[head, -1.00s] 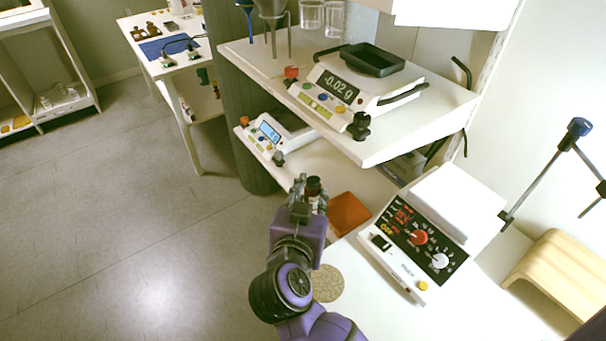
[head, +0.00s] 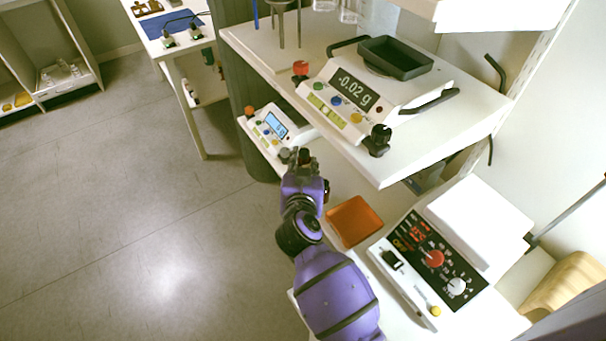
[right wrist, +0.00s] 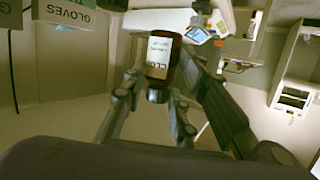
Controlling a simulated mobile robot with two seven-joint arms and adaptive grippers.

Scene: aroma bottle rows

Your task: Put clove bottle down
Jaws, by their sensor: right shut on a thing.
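My right gripper (head: 302,160) is shut on the clove bottle and holds it out near the left edge of the bench. In the right wrist view the clove bottle (right wrist: 158,58) is brown glass with a pale label on which CLOVE can be partly read. It sits between the two fingers of the gripper (right wrist: 157,90). In the head view only a dark cap (head: 305,153) shows at the fingertips, and the gripper hides most of the bottle. I cannot tell whether its base touches anything. My left gripper is not in view.
An orange square tray (head: 354,222) lies on the bench right of my arm. A hotplate (head: 440,265) stands farther right. A shelf with a balance (head: 350,97) overhangs beyond the tray. A smaller balance (head: 272,128) stands just past my gripper.

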